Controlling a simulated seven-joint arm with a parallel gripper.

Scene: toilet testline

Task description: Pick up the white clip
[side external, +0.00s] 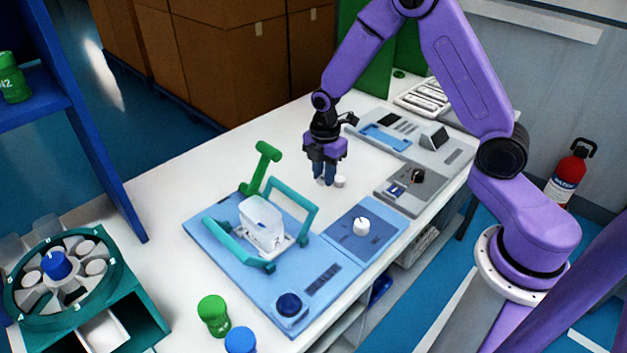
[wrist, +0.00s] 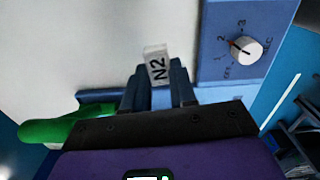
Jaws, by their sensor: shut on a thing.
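My gripper (side external: 325,181) is low over the white table, just beyond the blue test fixture. The clip sticks out past the fingertips. In the side view a small white piece (side external: 340,181) shows right beside the fingertips; it looks like part of the clip. I cannot tell whether the clip touches the table.
The blue fixture (side external: 230,275) holds a clear white container (side external: 262,220) between teal handles, with a green T-handle (side external: 262,165) behind. A dial panel (side external: 375,240) and grey instrument panels stand nearby. A green-rimmed carousel (side external: 20,300) is at left. Bare table lies left of my gripper.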

